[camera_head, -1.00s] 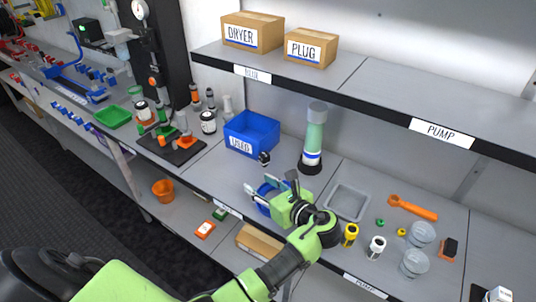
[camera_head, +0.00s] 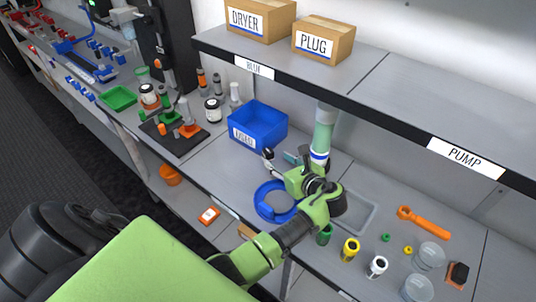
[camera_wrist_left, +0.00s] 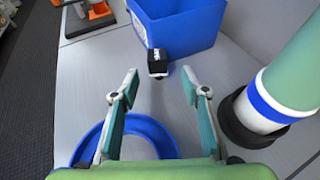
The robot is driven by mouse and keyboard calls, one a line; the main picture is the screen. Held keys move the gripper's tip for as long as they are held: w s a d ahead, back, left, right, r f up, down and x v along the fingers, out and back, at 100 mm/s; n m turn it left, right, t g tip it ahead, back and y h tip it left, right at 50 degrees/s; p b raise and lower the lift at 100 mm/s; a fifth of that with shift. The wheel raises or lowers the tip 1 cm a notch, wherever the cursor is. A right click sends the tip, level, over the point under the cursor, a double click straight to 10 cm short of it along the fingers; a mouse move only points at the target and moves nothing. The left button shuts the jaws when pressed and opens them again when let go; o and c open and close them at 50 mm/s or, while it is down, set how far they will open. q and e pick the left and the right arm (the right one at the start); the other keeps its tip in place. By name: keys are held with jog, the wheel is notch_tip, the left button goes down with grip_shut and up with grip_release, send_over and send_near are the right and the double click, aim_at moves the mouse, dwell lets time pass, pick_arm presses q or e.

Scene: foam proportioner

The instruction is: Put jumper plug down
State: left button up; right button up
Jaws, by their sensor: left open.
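A small black piece with a white marking, which I take to be the jumper plug (camera_wrist_left: 158,62), stands on the grey bench against the front of the blue bin (camera_wrist_left: 183,28). It also shows beside the bin in the head view (camera_head: 267,153), partly mixed with a finger. My left gripper (camera_head: 281,160) is open and empty. In the left wrist view its fingertips (camera_wrist_left: 160,74) point at the bin, with the black piece just beyond and between them, apart from both. The bin (camera_head: 257,127) has a white label on its front.
A blue ring-shaped dish (camera_head: 264,208) lies under my left gripper. A green cylinder with a blue band (camera_head: 322,138) stands close right. A grey tray (camera_head: 365,218) is partly behind my arm. A shelf (camera_head: 380,95) overhangs the bench.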

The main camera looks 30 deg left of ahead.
aim_at(270, 155)
pick_arm(q)
jog(key=shift+w+a+f, duration=0.1)
jog(key=shift+w+a, duration=0.1)
jog(key=a, duration=0.1)
jog(key=a+p, duration=0.1)
jog(key=a, duration=0.1)
jog(key=shift+w+f, duration=0.25)
jog(key=shift+w, duration=0.15)
jog(key=shift+x, duration=1)
jog(key=shift+f, duration=0.25)
jog(key=shift+w, duration=0.1)
grip_shut()
pick_arm(e)
jog(key=shift+w+a+r, duration=0.3)
jog(key=shift+w+r, duration=0.45)
jog(key=shift+w, duration=0.15)
